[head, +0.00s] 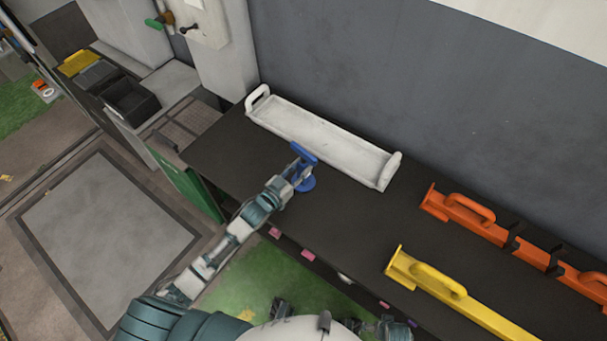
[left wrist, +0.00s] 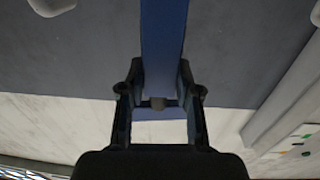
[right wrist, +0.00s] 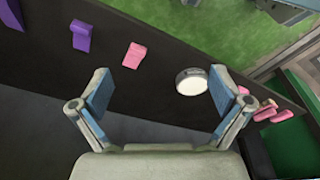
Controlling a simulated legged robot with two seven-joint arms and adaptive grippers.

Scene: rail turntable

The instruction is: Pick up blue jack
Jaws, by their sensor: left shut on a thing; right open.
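The blue jack (head: 304,153) is at the left part of the dark table, with a flat top and a round blue base. My left gripper (head: 297,172) is shut on its upright part, between top and base. In the left wrist view, the blue jack (left wrist: 163,45) runs between the two fingers. I cannot tell whether its base touches the table. My right gripper (right wrist: 160,75) is open, with nothing between its fingers in the right wrist view.
A white tray (head: 318,132) with end handles lies behind the jack. Orange (head: 464,216) and yellow (head: 452,292) handled bars lie to the right. In the right wrist view, pink (right wrist: 134,55) and purple (right wrist: 80,36) blocks and a white disc (right wrist: 191,81) show along a dark surface.

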